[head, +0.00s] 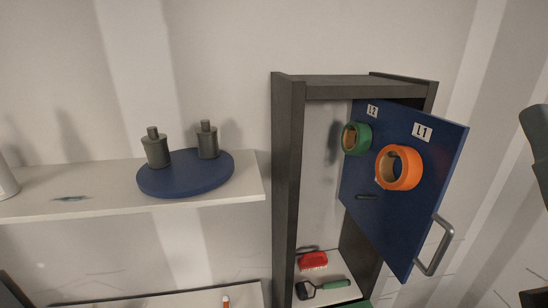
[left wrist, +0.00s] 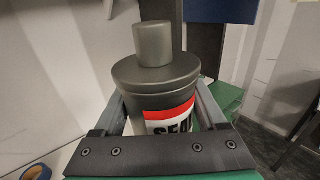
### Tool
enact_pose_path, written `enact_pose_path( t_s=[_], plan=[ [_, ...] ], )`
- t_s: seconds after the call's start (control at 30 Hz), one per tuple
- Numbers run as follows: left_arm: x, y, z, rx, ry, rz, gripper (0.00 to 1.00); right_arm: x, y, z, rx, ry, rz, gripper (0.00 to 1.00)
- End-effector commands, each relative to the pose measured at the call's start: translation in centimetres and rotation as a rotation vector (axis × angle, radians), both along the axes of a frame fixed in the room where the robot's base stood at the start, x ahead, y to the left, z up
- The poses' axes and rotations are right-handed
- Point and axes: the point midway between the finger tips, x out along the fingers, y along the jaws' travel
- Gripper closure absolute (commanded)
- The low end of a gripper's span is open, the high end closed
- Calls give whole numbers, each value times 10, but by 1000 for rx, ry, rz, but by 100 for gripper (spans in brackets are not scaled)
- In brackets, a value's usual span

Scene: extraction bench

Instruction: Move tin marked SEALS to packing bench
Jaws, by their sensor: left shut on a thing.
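The tin marked SEALS (left wrist: 158,85) is dark grey with a round cap, and its red and white label shows only the first letters. My left gripper (left wrist: 165,105) is shut on it, one finger on each side, and the tin looks upright in the left wrist view. I cannot make out this tin in the head view. Part of what looks like my right gripper (head: 537,140) is cut off at the right edge of the head view, and its jaw state is unclear. I cannot identify the packing bench.
Two dark tins (head: 156,148) (head: 208,141) stand on a blue round tray (head: 185,182) on a white shelf (head: 95,205). A dark cabinet (head: 289,180) has its blue door (head: 400,225) open, with green (head: 356,138) and orange (head: 399,167) rolls.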

Motion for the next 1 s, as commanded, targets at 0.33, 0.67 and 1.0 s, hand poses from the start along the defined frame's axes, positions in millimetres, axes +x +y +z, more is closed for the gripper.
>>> enact_pose_path(
  t_s=[0.33,0.67,1.0],
  plan=[
    [-70,-36,-52,1,-2,-55,100,0,0,0,0,0,0,100],
    [-63,-7,-18,7,-11,96,100,0,0,0,0,0,0,100],
    [-58,8,-10,6,-7,164,100,0,0,0,0,0,0,100]
  ],
)
